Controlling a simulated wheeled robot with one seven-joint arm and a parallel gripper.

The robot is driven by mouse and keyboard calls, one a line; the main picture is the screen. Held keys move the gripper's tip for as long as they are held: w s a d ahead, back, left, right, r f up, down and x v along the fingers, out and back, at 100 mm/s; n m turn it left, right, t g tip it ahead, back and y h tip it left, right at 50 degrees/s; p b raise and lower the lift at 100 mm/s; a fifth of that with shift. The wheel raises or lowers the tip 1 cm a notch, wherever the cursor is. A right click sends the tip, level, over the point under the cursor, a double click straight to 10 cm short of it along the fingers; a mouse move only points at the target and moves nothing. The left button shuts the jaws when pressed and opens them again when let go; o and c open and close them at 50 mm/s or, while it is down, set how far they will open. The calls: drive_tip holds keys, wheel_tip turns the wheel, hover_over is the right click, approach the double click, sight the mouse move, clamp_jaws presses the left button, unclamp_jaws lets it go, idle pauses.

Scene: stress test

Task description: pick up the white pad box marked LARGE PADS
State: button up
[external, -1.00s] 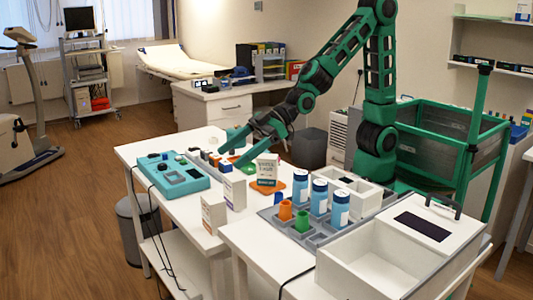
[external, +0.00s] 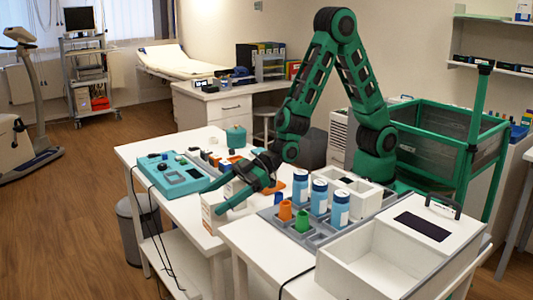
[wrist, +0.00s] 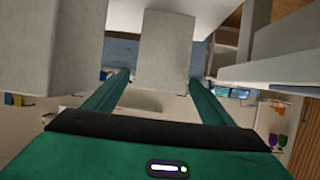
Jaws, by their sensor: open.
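White boxes stand at the front edge of the white table, left of the tray. One white box (external: 211,219) shows below my gripper (external: 212,201); a second white box (external: 233,187) is partly hidden behind my fingers. I cannot read LARGE PADS on either. My gripper is open and low, its fingers reaching left and forward over the boxes. In the wrist view a pale box (wrist: 163,60) appears between my fingers (wrist: 158,80), with a gap on each side. Contact cannot be told. A third labelled box is hidden behind my arm.
A grey tray (external: 328,238) holds blue-and-white bottles (external: 319,198) and orange and green cups. A teal device (external: 180,178) lies at left. In the wrist view, larger pale blocks (wrist: 40,50) crowd left and right (wrist: 285,40).

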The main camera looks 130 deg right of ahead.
sight(205, 204)
drive_tip(key=shift+x, duration=2.7)
drive_tip(key=shift+r, duration=0.2)
drive_tip(key=c, duration=1.2)
drive_tip(key=shift+r, duration=0.1)
